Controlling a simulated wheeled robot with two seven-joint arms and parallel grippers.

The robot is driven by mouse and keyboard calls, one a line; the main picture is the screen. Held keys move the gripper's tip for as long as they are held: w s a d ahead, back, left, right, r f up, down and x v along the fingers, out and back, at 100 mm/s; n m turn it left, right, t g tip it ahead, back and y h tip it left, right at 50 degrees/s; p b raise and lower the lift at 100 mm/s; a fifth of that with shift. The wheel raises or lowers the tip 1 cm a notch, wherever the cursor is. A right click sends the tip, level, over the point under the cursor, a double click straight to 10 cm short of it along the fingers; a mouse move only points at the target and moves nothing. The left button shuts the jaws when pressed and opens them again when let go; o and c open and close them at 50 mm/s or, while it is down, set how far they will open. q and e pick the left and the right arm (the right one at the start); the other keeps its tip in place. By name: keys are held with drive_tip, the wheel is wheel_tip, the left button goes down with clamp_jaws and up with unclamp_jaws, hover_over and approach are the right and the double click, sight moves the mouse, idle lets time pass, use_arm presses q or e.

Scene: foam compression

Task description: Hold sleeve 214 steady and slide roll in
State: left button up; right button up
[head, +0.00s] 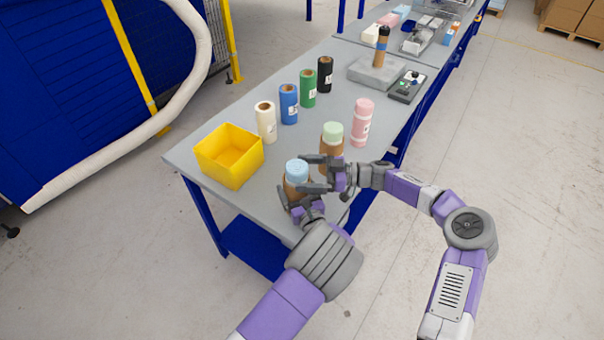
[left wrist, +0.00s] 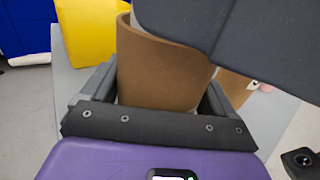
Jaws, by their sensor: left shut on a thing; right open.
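A brown cardboard sleeve (head: 292,187) stands near the table's front edge, with a light blue foam roll (head: 297,169) showing at its top. My left gripper (head: 296,204) is shut on this sleeve low down. In the left wrist view the sleeve (left wrist: 160,70) sits upright between the fingers. My right gripper (head: 312,173) is open beside the blue roll, its fingers reaching in from the right at the sleeve's top. Contact is unclear. In the left wrist view a dark part of my right gripper (left wrist: 265,40) covers part of the sleeve's top. The number 214 is not readable.
Close behind stand a green roll in a brown sleeve (head: 332,134) and a pink roll (head: 362,122). A yellow bin (head: 229,155) is at the left.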

drive_tip(key=shift+s+d+r, duration=0.1)
drive_tip(key=shift+d+r, duration=0.25)
drive_tip(key=shift+d, duration=0.5)
drive_tip(key=shift+d+r, duration=0.35)
drive_tip(key=shift+d, duration=0.45)
drive_tip(key=shift+s+d+r, duration=0.1)
drive_tip(key=shift+d+r, duration=0.25)
drive_tip(key=shift+d, duration=0.5)
use_arm(q)
drive_tip(key=o, duration=0.8)
drive_tip(key=shift+o, duration=0.2)
